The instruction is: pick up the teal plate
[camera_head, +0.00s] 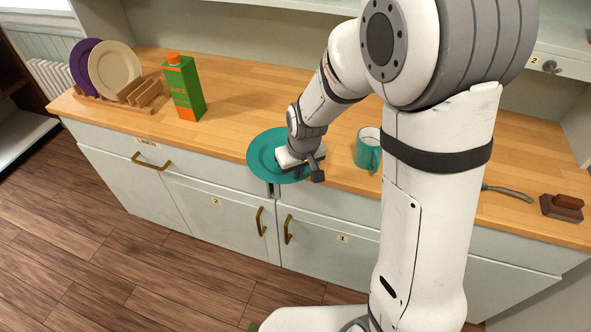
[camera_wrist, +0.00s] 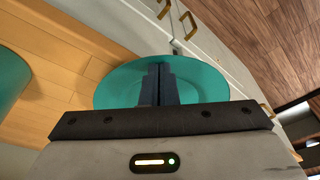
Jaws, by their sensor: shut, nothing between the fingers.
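The teal plate (camera_head: 262,157) lies on the wooden counter, at its front edge, in the head view. In the wrist view the plate (camera_wrist: 118,88) is straight ahead of the fingers, with part of it hidden behind them. My gripper (camera_wrist: 160,70) is shut, its two dark fingers side by side with nothing between them. In the head view my gripper (camera_head: 274,186) is over the plate's front right part and hides some of it. I cannot tell whether the fingertips touch the plate.
A teal mug (camera_head: 366,152) stands on the counter right of the plate. A green carton (camera_head: 184,90) stands to the left, beside a wooden rack (camera_head: 140,96) holding a purple plate (camera_head: 84,62) and a cream plate (camera_head: 112,70). A brown block (camera_head: 562,207) lies far right.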

